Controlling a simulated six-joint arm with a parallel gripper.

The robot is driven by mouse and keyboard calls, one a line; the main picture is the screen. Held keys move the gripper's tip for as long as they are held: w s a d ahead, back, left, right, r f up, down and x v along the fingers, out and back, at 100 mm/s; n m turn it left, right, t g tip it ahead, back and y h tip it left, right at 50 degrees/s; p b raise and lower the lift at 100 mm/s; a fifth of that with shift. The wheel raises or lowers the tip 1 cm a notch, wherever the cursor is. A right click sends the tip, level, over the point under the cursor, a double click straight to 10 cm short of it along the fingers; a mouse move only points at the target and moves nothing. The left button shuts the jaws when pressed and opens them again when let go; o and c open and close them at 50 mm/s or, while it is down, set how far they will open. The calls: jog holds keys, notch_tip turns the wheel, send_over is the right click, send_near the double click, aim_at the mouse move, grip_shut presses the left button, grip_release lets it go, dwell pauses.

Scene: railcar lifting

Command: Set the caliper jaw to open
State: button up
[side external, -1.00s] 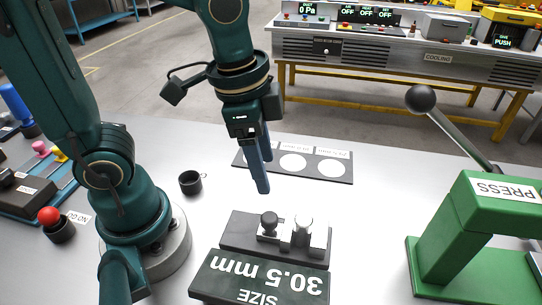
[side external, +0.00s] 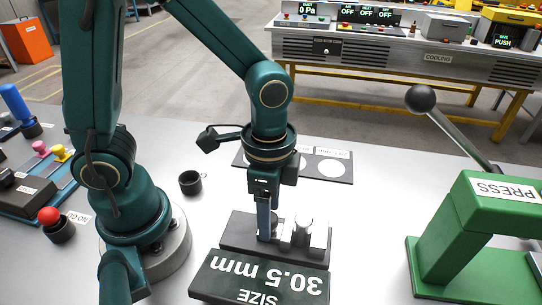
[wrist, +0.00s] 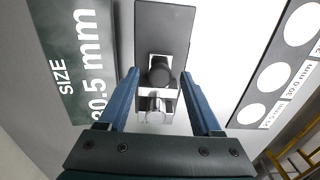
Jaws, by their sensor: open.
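The caliper fixture is a dark base (side external: 232,235) with a metal jaw carrying a black knob and a round metal cylinder (side external: 303,232) to its right. In the wrist view the black knob (wrist: 162,76) lies between the two blue fingers of my gripper (wrist: 159,78), with a gap on each side. In the side external view my gripper (side external: 265,236) points down over the jaw, and its finger hides most of the knob. The fingers are open and hold nothing. How far they reach down beside the knob is hard to tell.
A sign reading 30.5 mm (side external: 262,285) stands in front of the fixture. A plate with white circles (side external: 325,168) lies behind it. A small black cup (side external: 190,183) stands to the left, and a green press (side external: 450,235) with a lever stands to the right.

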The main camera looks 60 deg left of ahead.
grip_shut()
jog(key=shift+r, duration=0.1)
dwell(1.3)
